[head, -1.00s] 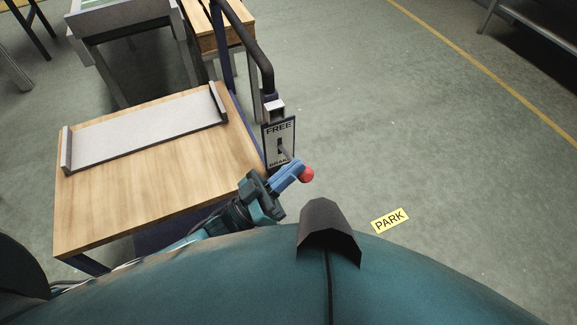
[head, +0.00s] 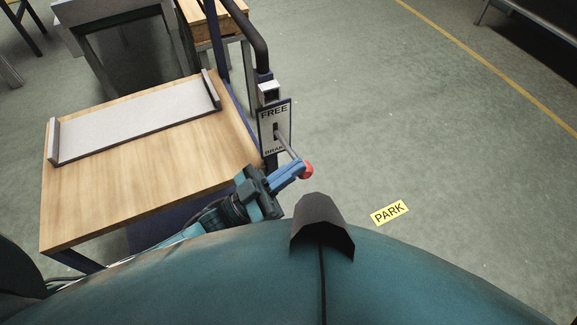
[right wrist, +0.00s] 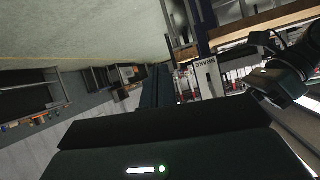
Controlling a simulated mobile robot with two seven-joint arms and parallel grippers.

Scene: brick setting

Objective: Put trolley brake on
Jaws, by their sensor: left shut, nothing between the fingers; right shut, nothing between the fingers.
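The trolley's brake plate (head: 274,128), lettered FREE above and BRAKE below, is fixed under the trolley's dark handle. A grey lever (head: 289,146) comes out of its slot and slants down to the right to a red knob (head: 307,169). My left gripper (head: 297,167) is shut and empty, its blue fingers against or just in front of the knob; exact contact cannot be told. The plate also shows in the right wrist view (right wrist: 209,76). My right gripper (right wrist: 160,86) is shut and empty there, away from the lever.
The trolley's wooden deck (head: 140,180) carries a grey tray-like rack (head: 140,120). A yellow PARK label (head: 389,212) lies on the floor at right. Grey floor is clear up to a yellow line (head: 490,65). A grey table (head: 115,15) stands behind the trolley.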

